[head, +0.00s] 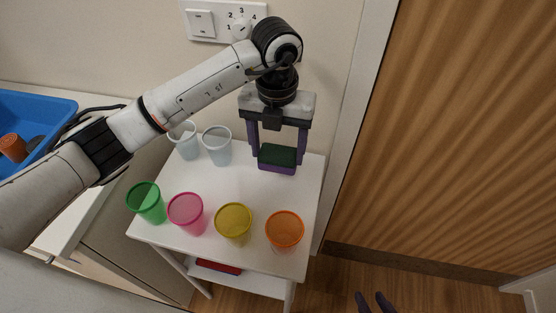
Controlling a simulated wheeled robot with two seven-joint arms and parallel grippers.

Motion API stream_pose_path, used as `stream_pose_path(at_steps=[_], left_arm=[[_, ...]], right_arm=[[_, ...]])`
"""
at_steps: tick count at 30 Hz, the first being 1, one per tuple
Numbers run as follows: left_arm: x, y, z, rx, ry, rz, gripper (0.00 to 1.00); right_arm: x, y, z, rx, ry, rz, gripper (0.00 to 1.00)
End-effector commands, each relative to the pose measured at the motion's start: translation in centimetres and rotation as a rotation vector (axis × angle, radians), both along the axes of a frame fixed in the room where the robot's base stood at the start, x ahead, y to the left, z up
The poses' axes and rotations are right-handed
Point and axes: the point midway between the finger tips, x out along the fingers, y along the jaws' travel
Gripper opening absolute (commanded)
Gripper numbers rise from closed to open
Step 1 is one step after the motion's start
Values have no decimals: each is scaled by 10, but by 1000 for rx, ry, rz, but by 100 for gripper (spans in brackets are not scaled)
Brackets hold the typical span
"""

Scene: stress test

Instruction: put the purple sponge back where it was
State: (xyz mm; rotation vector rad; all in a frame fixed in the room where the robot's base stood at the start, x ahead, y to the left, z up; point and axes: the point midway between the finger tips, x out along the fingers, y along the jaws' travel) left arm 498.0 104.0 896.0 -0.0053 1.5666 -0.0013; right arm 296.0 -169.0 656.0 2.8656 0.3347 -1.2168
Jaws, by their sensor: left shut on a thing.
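The purple sponge (277,167) has a dark green top and a purple lower side. It is at the back right of the small white table (262,187). My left gripper (277,152) points down from above, with one purple finger at each side of the sponge, and is shut on it. I cannot tell whether the sponge touches the tabletop. My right gripper (374,302) shows only its two purple fingertips at the bottom edge, over the wood floor. They are apart with nothing between them.
Green (147,203), pink (188,214), yellow (234,223) and orange (285,231) cups line the table's front. Two pale cups (217,146) (185,140) stand at the back left. A blue bin (58,108) is far left. The table's middle is clear.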

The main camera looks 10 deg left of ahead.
Motion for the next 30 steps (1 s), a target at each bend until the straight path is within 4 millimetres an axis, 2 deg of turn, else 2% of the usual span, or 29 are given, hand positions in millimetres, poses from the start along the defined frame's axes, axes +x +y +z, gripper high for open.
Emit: stream_pose_path(at_steps=[5, 12, 21, 22, 24, 30], left_arm=[[0, 0, -15, 0, 2, 1, 47], [-1, 0, -52, 1, 2, 1, 47], [4, 0, -58, -1, -1, 0, 47], [4, 0, -58, -1, -1, 0, 70], [4, 0, -58, -1, -1, 1, 82], [4, 0, -57, 0, -1, 1, 84]], right_arm=[[0, 0, 2, 0, 0, 0, 31], [0, 0, 5, 0, 0, 0, 31], [0, 0, 8, 0, 1, 0, 31], [0, 0, 8, 0, 1, 0, 31], [0, 0, 8, 0, 1, 0, 31], [0, 0, 8, 0, 1, 0, 31]])
